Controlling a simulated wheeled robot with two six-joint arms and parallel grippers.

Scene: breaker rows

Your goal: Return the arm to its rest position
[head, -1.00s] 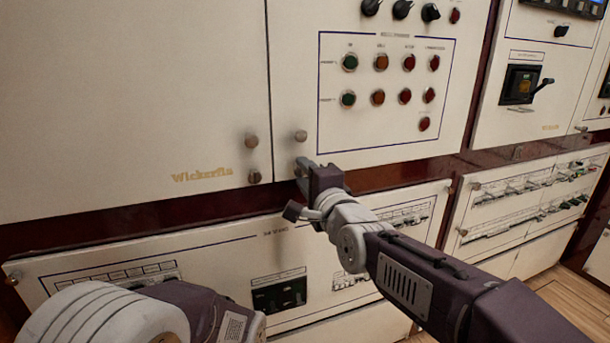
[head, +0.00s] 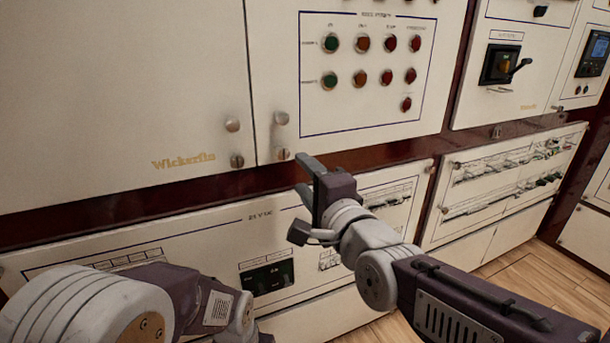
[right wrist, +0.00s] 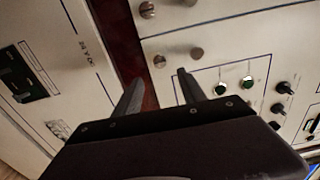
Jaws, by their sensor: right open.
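My right gripper (head: 303,178) is open and empty in front of the dark red strip below the upper cabinet doors. In the right wrist view its two fingers (right wrist: 160,88) stand apart with nothing between them. The gripper appears clear of the panel, below the round cabinet knobs (head: 281,118). My left arm (head: 120,305) shows at the bottom left of the head view. Its gripper is not visible.
A panel with green, orange and red buttons (head: 388,76) is above the right arm. Lower breaker panels (head: 480,185) run along the wall. A black rotary switch (head: 503,64) protrudes at upper right. Wooden floor (head: 535,285) is open at lower right.

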